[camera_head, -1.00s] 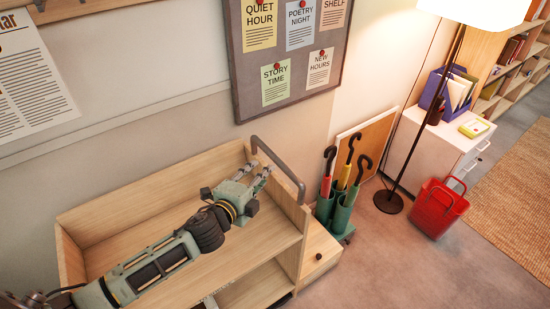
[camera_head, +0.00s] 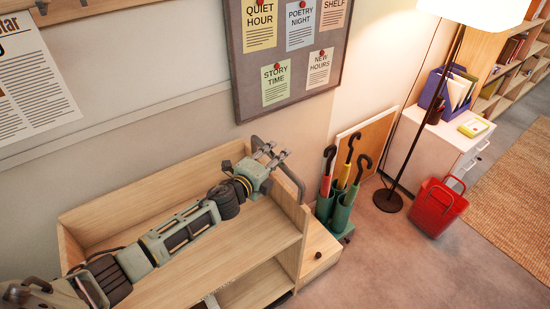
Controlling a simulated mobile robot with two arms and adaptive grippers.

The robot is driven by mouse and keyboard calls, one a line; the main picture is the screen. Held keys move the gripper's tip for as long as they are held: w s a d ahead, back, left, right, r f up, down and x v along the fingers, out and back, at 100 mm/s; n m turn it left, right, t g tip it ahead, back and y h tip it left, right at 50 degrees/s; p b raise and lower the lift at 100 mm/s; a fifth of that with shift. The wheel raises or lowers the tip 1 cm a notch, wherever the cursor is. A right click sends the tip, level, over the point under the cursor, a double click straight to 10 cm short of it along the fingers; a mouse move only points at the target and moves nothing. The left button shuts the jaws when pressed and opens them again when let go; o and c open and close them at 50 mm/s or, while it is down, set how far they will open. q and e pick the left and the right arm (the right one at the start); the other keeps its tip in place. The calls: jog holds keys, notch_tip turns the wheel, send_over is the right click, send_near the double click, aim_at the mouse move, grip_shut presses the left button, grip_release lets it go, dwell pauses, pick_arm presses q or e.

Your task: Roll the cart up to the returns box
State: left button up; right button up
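A light wooden cart (camera_head: 232,258) with an upper tray and a lower shelf stands against the wall at lower left. A grey bar handle (camera_head: 292,180) rises at its right end. My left arm reaches across the cart from the left. My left gripper (camera_head: 275,152) is at the handle, overlapping it in the picture. Its fingers look apart; I cannot tell whether the bar lies between them or whether they touch it. A low wooden box (camera_head: 318,252) with a dark knob sits right of the cart; I cannot tell whether it is the returns box. My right gripper is not in view.
A green umbrella stand (camera_head: 338,218) is just right of the wooden box. A floor lamp's base (camera_head: 388,201), a red basket (camera_head: 437,208) and a white cabinet (camera_head: 440,147) stand farther right. Open floor (camera_head: 400,265) lies in front.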

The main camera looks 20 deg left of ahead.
pick_arm(q)
grip_shut()
dwell(0.6)
